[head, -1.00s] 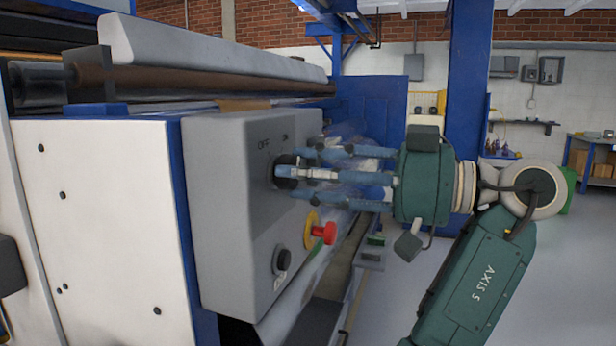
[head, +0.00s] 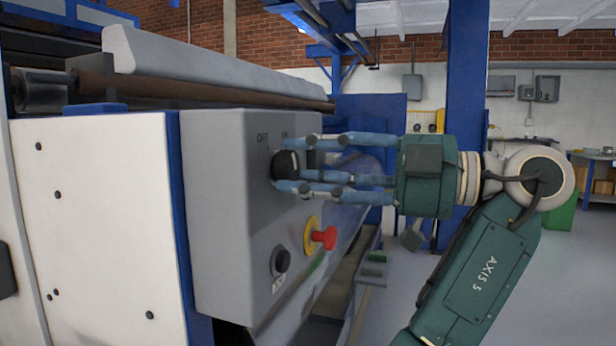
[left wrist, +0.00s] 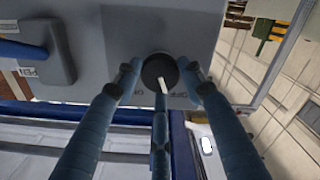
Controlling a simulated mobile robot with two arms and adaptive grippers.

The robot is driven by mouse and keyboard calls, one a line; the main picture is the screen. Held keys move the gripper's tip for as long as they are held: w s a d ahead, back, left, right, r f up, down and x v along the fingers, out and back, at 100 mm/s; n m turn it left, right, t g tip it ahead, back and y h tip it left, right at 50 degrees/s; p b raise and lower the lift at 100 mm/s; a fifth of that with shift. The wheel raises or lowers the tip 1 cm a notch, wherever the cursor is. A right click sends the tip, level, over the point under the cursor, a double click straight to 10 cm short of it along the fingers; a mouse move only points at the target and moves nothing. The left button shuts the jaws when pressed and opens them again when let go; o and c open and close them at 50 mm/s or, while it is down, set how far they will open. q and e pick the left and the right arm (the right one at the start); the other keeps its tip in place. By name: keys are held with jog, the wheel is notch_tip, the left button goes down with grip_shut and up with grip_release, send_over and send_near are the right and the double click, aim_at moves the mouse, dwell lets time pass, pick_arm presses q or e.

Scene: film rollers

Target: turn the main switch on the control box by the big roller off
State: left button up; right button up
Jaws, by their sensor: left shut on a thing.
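The grey control box (head: 225,230) stands on the end of the roller machine, its face turned to the right in the head view. The main switch is a round black knob (head: 286,165) below the OFF and ON labels. It also shows in the left wrist view (left wrist: 158,68), with a pale pointer line directed down and slightly right, between the two labels there. My left gripper (head: 305,165) has its blue fingers around the knob, shut on it. The fingers partly hide the knob and the ON label in the head view. My right gripper is not in view.
A red push button (head: 325,238) on a yellow ring and a black round control (head: 281,262) sit lower on the box, close below the fingers. The big roller (head: 200,83) lies behind the box. Open floor shows at the right.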

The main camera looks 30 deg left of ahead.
pick_arm(q)
jog(key=shift+r+n+b, duration=0.15)
jog(key=shift+n+b, duration=0.15)
jog(key=shift+n, duration=1)
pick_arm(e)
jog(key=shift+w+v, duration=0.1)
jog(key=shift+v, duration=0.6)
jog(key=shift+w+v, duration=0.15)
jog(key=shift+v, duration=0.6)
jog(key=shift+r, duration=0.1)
pick_arm(q)
jog(key=o, duration=1.1)
jog(key=shift+s, duration=0.1)
jog(key=shift+a, duration=0.1)
notch_tip(320, 180, up, 10)
jog(key=shift+f, duration=0.1)
